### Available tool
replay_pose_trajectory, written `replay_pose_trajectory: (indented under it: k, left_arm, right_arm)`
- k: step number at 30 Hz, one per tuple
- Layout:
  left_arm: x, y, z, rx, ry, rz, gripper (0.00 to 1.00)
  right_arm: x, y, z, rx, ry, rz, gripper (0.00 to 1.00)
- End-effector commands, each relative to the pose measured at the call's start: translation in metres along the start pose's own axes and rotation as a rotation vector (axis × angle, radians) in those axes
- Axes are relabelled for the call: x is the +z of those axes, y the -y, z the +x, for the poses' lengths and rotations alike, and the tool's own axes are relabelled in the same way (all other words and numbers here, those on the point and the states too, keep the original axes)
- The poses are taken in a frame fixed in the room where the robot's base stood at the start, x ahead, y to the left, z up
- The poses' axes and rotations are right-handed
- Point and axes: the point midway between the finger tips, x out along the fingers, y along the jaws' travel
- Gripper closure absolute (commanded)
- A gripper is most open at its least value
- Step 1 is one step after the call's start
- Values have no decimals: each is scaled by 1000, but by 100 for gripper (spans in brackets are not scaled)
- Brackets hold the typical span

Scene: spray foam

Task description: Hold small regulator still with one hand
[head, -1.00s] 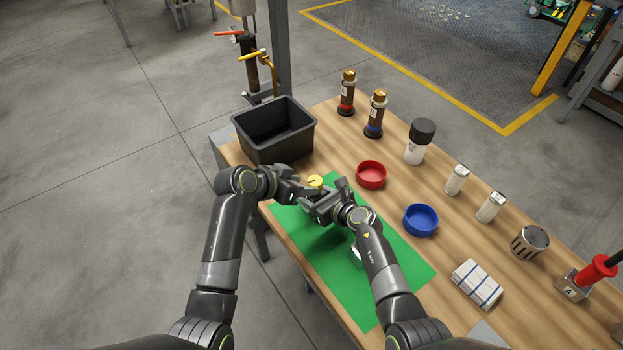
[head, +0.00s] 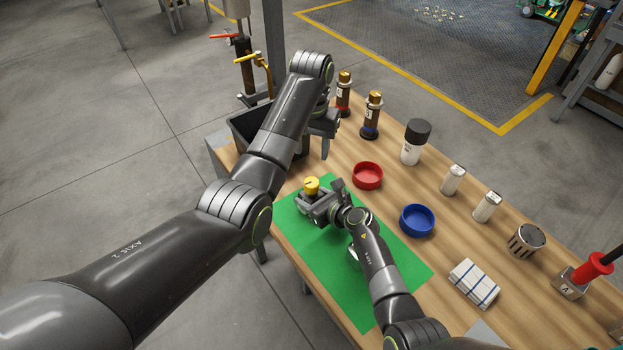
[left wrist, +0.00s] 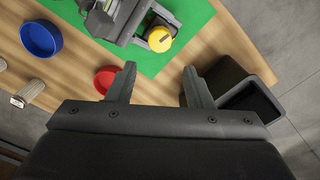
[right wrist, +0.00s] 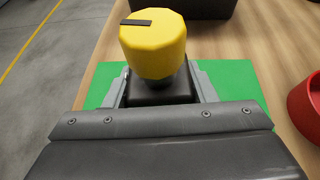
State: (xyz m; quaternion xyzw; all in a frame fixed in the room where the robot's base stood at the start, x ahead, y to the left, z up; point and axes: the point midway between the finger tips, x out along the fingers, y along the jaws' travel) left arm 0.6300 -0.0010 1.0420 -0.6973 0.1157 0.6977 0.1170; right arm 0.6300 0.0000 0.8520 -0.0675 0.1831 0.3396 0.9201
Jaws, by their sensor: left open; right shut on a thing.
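The small regulator has a yellow knob (head: 312,185) on top and a dark body. It stands over the green mat (head: 383,297). My right gripper (head: 314,203) is shut on the regulator's body, below the knob. The right wrist view shows the yellow knob (right wrist: 153,43) upright, with a dark mark on top, and the dark body (right wrist: 160,90) between the fingers. My left gripper (head: 326,140) is open and empty, raised near the black bin. In the left wrist view its fingers (left wrist: 158,85) are spread wide, with the yellow knob (left wrist: 159,39) beyond them.
The black bin (head: 236,122) is partly hidden behind my left arm. A red bowl (head: 367,176) and a blue bowl (head: 417,220) sit right of the mat. Two dark bottles (head: 371,117), a black-capped can (head: 414,143) and a folded cloth (head: 474,283) are also on the table.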

Motion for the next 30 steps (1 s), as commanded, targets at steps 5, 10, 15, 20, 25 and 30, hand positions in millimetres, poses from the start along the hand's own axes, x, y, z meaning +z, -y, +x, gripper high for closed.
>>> replay_pose_trajectory:
  k: [5, 10, 15, 20, 25, 30]
  left_arm:
    - [2, 0, 27, 1, 7, -1, 53]
    - [2, 0, 63, 1, 6, 1, 53]
    - [1, 0, 93, 0, 4, 2, 53]
    - [1, 0, 109, 1, 2, 2, 53]
    - [1, 0, 116, 1, 1, 2, 53]
    - [1, 0, 116, 1, 0, 2, 53]
  right_arm:
    - [0, 0, 0, 0, 0, 1, 82]
    - [0, 0, 0, 0, 0, 1, 82]
    - [0, 0, 0, 0, 0, 1, 82]
    - [0, 0, 0, 0, 0, 1, 82]
    - [0, 0, 0, 0, 0, 1, 82]
    - [0, 0, 0, 0, 0, 1, 82]
